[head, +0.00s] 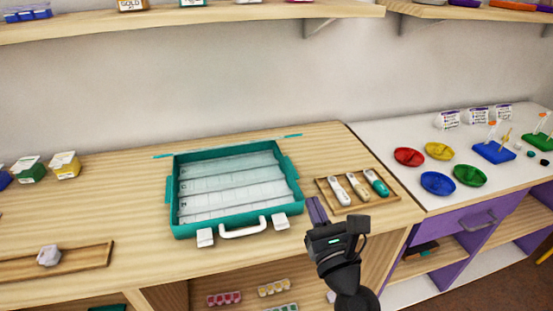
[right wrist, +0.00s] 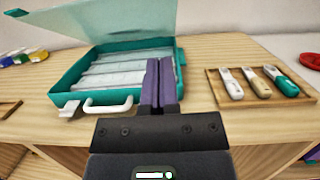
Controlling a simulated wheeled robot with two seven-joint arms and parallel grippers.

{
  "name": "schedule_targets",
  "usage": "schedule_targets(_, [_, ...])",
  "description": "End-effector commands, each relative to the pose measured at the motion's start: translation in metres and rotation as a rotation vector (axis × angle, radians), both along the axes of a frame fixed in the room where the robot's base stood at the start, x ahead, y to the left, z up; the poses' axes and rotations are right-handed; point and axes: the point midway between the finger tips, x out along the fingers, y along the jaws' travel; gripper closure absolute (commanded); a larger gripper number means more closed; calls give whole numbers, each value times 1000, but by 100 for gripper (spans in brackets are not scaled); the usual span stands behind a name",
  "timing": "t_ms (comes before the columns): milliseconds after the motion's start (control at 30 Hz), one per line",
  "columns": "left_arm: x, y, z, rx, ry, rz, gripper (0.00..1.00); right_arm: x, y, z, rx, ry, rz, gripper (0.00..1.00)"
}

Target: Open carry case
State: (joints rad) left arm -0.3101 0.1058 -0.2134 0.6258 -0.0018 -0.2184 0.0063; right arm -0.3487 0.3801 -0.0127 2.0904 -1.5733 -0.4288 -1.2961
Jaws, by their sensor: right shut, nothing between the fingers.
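The carry case (head: 176,215) is a teal tray with a white handle (head: 243,231) and white latches (head: 205,238) on its front. Its clear lid stands raised at the back, its teal top edge (head: 290,136) showing behind the case; the clear panel (right wrist: 110,22) also leans up in the right wrist view. Pale ribbed rows lie inside the case. My right gripper (head: 316,208) is shut and empty, just right of the case's front right corner. In the right wrist view its purple fingers (right wrist: 158,65) overlap the case's right side. My left gripper is out of view.
A wooden tray (head: 395,197) with three pen-like tools lies close right of the case. Coloured bowls (head: 438,183) stand on the white counter further right. A wooden tray (head: 85,264) holds a grey lump at left. A shelf (head: 200,22) hangs above.

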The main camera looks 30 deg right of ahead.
Motion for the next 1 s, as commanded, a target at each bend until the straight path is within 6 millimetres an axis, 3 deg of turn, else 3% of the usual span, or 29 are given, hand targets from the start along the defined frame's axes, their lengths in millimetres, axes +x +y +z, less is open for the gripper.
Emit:
schedule_targets(433, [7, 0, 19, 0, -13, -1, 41, 90, -20, 28, 10, -5, -2, 100])
schedule_targets(600, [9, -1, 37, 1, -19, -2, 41, 102, -23, 51, 9, -3, -1, 100])
schedule_targets(1000, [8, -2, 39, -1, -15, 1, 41, 107, -24, 54, 10, 0, -1, 100])
